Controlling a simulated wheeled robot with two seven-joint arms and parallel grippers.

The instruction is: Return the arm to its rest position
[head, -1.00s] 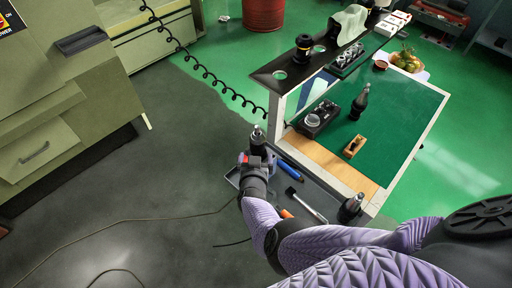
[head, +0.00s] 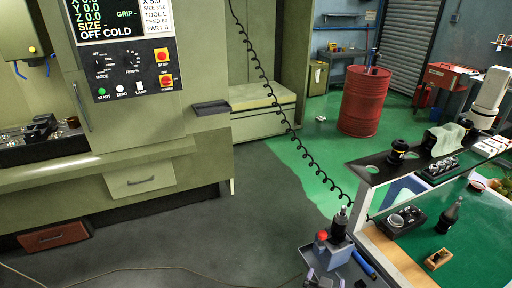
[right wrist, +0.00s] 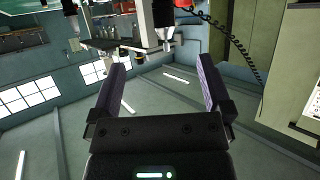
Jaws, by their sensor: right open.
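My right gripper (head: 325,280) shows only in part at the bottom edge of the head view, by the grey tray. In the right wrist view its two purple fingers (right wrist: 161,75) are spread wide, with nothing between them. A black tool holder with a silver tip (head: 340,224) stands at the tray, just beyond the gripper. A dark tool with a metal tip, seen upside down in the right wrist view (right wrist: 163,20), lies beyond the fingertips, apart from them. Most of my right arm is outside the head view. My left gripper is not in view.
A black shelf (head: 375,168) rises behind. A coiled cable (head: 300,148) hangs near the cart. Grey floor (head: 240,225) is open at left.

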